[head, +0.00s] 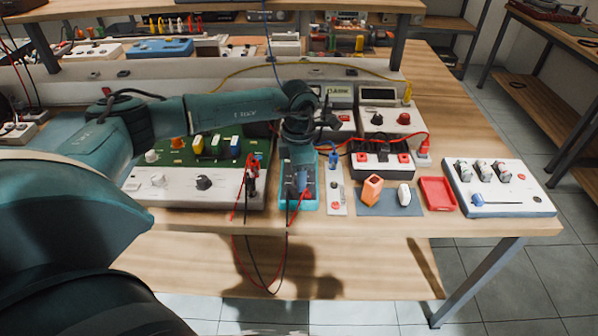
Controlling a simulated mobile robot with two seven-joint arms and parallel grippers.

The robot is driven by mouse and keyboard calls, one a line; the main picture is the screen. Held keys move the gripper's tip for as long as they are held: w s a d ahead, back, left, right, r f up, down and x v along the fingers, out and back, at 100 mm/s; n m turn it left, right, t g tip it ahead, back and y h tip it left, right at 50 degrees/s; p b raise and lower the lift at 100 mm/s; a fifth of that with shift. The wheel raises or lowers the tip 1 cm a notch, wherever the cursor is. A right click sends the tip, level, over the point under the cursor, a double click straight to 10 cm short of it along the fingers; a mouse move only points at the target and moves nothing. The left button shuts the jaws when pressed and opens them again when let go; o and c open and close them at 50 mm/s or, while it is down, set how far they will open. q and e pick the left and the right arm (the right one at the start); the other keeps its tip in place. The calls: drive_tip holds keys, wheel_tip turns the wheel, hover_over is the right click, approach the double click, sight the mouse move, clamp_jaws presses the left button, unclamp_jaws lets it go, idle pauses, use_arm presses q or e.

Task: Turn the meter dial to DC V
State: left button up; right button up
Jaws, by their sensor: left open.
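The meter (312,197) is a small teal-edged device lying near the front edge of the wooden bench, in the middle of the head view. My left arm reaches in from the left and bends down over it. My left gripper (301,185) points down at the meter and covers much of its face. The gripper is open. The dial and its markings are hidden or too small to read, and I cannot tell whether the fingers touch the dial. Red and black leads (248,182) hang beside the meter. My right gripper is not in view.
A green circuit board unit (178,190) stands left of the meter. A narrow white switch strip (336,190) lies close on its right. Further right are an orange block (371,190), a red tray (437,194) and a white panel (497,190). Instruments (388,122) stand behind.

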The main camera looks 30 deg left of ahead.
use_arm(q)
wheel_tip(320, 180, up, 13)
drive_tip(key=b, duration=0.1)
idle(0.5)
idle(0.4)
